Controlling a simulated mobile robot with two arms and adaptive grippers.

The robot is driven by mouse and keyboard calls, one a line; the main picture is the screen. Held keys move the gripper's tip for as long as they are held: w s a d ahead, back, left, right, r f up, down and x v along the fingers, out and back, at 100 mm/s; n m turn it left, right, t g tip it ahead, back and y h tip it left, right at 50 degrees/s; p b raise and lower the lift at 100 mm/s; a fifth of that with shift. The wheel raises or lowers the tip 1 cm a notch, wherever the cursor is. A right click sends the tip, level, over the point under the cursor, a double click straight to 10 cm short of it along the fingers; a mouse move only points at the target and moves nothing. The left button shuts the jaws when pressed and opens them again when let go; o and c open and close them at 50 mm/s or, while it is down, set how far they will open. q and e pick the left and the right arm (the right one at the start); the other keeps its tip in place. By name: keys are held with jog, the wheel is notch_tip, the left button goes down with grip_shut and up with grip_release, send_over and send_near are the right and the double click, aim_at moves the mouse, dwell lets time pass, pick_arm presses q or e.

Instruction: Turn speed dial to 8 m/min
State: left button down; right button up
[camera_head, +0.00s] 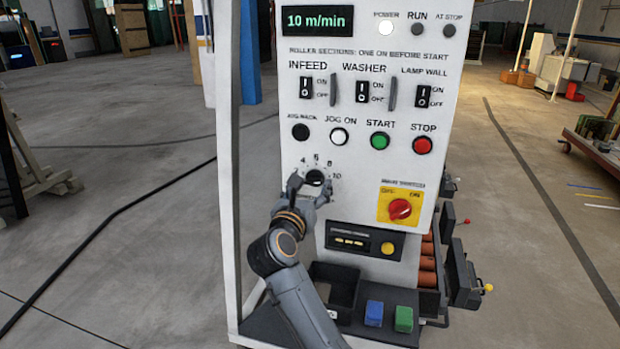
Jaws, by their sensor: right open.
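The control panel (365,100) stands upright in the middle of the view. Its display (318,20) reads 10 m/min in green. The speed dial (315,178) is a black knob with numbers around it, of which 4, 6, 8 and 10 show above and to the right. My right gripper (307,184) is at the dial, its open fingers on either side of the knob. I cannot tell whether the fingers touch it. The gripper hides the lower part of the dial and its scale. My left gripper is not in view.
Above the dial are the jog on button (339,136), green start button (380,141) and red stop button (423,145). A red rotary switch (400,209) on a yellow plate sits to the right.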

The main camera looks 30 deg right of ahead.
jog(key=shift+w+d, duration=0.35)
jog(key=shift+d, duration=0.1)
jog(key=shift+s, duration=0.1)
jog(key=shift+r, duration=0.1)
jog(key=shift+c, duration=1.3)
jog(key=c, duration=0.9)
jog(key=shift+p, duration=0.3)
jog(key=shift+r+n+p, duration=0.15)
jog(key=shift+n+p, duration=0.35)
jog(key=shift+p, duration=0.15)
jog(key=n+p, duration=0.5)
jog(key=p, duration=0.1)
jog(key=shift+s+r+p, duration=0.1)
jog(key=shift+r+p, duration=0.05)
jog(key=shift+p, duration=0.25)
pick_arm(q)
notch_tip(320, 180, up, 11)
jog(key=p, duration=0.2)
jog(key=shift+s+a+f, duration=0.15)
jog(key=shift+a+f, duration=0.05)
pick_arm(e)
jog(key=shift+n, duration=0.9)
